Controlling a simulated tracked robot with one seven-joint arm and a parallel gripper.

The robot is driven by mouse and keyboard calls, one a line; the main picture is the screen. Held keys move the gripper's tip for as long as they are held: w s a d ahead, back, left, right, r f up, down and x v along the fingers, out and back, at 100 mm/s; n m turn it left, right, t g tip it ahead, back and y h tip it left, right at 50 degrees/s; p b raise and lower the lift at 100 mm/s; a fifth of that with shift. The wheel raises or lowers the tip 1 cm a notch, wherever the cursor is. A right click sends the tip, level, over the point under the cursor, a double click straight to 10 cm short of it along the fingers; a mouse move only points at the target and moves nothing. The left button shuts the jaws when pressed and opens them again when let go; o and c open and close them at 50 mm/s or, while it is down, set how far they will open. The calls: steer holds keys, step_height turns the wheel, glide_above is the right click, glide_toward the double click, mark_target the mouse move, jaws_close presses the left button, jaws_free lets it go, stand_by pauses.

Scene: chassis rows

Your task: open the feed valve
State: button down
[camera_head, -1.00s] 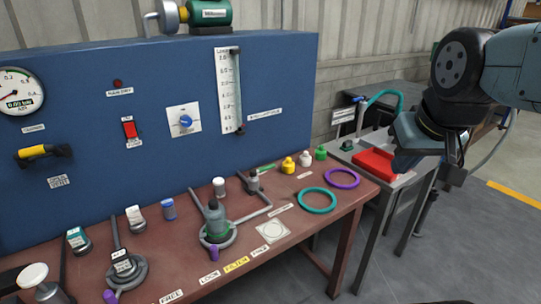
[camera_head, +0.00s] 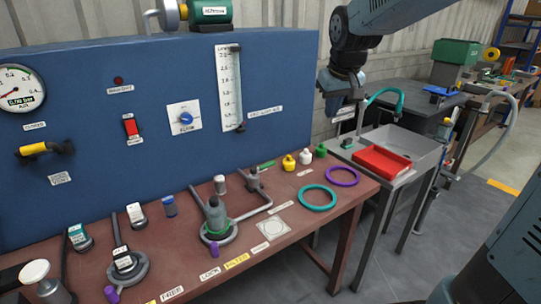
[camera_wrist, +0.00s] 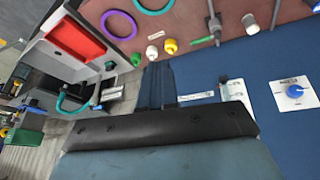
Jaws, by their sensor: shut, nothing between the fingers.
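A yellow-handled valve (camera_head: 38,148) with a dark body sits low on the left of the blue panel (camera_head: 90,100), its handle roughly level. A blue knob (camera_head: 186,118) on a white plate sits mid-panel and also shows in the wrist view (camera_wrist: 295,91). The labels are too small to read surely, so I cannot tell which control is the feed valve. A label (camera_head: 265,112) sits right of the flow tube (camera_head: 229,88). My gripper (camera_head: 340,108) is shut and empty, just beyond the panel's right end, well away from the yellow handle. In the wrist view its fingers (camera_wrist: 158,70) point towards the bench.
The brown bench (camera_head: 300,232) holds a green ring (camera_head: 317,197), a purple ring (camera_head: 342,176), small bottles and a flask in a stand (camera_head: 215,217). A sink (camera_head: 415,145) with a red tray (camera_head: 381,161) stands at the right, below my gripper. A red switch (camera_head: 131,127) is on the panel.

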steer(key=w+a+f+n, duration=0.1)
steer(key=w+a+f, duration=0.25)
steer(key=w, duration=0.35)
steer(key=w+a+f+n, duration=0.1)
steer(key=w+a+f, duration=0.25)
steer(key=w, duration=0.25)
steer(key=n+g+y, duration=0.1)
steer(key=y, duration=0.1)
glide_above(264, 167)
steer(key=w+d, duration=0.2)
steer(key=w, duration=0.3)
step_height(264, 167, down, 10)
step_height(264, 167, down, 11)
steer(key=shift+s+d, duration=0.2)
steer(key=shift+d, duration=0.05)
steer(key=shift+r, duration=0.1)
